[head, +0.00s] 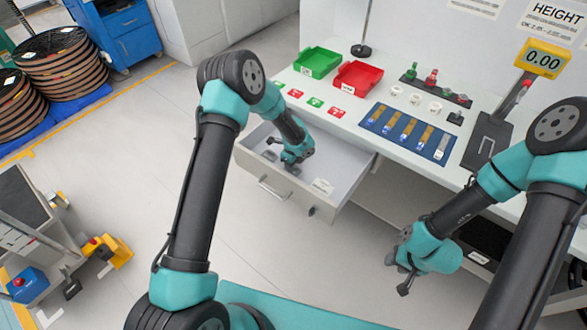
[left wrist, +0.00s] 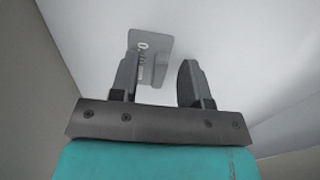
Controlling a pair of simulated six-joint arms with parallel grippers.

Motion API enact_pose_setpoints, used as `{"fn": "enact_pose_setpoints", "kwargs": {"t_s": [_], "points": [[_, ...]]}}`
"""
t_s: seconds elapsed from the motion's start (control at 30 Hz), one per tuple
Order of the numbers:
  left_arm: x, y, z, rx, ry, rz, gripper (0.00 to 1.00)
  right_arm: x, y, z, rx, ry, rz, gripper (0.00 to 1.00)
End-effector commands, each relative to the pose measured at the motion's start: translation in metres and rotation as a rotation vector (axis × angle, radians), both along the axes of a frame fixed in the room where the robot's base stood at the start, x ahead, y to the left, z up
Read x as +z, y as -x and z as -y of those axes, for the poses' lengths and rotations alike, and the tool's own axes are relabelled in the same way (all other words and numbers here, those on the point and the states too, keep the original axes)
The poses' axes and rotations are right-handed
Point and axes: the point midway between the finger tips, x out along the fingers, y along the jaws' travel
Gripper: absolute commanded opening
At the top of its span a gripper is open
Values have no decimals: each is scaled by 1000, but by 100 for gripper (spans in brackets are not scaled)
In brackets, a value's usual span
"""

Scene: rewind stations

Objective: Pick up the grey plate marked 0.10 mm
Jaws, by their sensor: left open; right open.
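The open drawer (head: 345,178) under the bench holds small flat items. My left gripper (head: 292,168) reaches down into it. My right gripper (head: 400,272) is open and empty, low in front of the bench.
On the bench stand a green bin (head: 317,61), a red bin (head: 357,80), a blue mat (head: 372,122) with several strips, and a yellow display (head: 543,58) reading 0.00. A pale label (head: 322,187) lies at the drawer's right.

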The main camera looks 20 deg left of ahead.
Motion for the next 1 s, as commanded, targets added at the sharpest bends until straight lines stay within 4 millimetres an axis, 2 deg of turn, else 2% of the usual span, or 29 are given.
{"fn": "enact_pose_setpoints", "kwargs": {"t_s": [0.3,0.73,1.0], "points": [[0,0,0,0,0,0,43,0,0,0,0,0,0,43],[0,0,0,0,0,0,1,0,0,0,0,0,0,43],[0,0,0,0,0,0,0,0,0,0,0,0,0,43]]}}
